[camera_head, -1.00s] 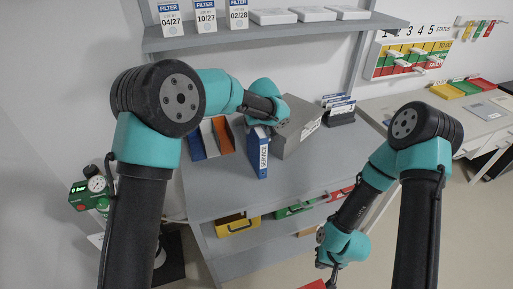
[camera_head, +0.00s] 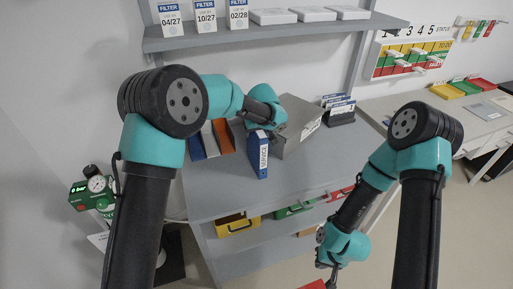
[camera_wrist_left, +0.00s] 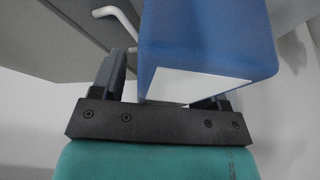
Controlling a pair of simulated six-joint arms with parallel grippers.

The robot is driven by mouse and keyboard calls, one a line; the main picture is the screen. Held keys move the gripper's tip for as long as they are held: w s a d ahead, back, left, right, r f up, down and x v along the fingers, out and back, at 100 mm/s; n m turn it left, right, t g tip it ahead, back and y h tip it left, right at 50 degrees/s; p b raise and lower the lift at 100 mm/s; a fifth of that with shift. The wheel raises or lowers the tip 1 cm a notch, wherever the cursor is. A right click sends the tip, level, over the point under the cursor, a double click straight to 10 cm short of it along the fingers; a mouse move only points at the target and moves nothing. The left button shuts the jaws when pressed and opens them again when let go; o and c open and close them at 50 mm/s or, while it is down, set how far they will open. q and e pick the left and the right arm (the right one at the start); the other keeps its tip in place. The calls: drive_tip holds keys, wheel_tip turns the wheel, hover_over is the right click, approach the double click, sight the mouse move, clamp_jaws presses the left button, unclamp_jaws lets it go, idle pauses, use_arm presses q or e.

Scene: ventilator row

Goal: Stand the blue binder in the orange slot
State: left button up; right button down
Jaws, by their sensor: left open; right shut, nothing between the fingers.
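The blue binder (camera_head: 258,157) stands upright on the grey shelf top, its white label facing the front. My left gripper (camera_head: 267,128) is at its top end, just in front of the grey box. In the left wrist view, my left gripper (camera_wrist_left: 165,85) is open, with the blue binder (camera_wrist_left: 212,45) reaching between its fingers; whether a finger touches it I cannot tell. The orange slot (camera_head: 225,136) is the rightmost part of a blue, grey and orange rack left of the binder and looks empty. My right gripper (camera_head: 333,272) is shut and empty, low at the front right.
A grey box (camera_head: 305,128) stands close to the right of the binder. A dark holder with cards (camera_head: 340,112) is further right. A yellow bin (camera_head: 238,224) and a green bin (camera_head: 293,209) sit on the lower shelf. The shelf top in front is clear.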

use_arm(q)
drive_tip(key=shift+f, duration=0.15)
drive_tip(key=shift+c, duration=0.5)
clamp_jaws()
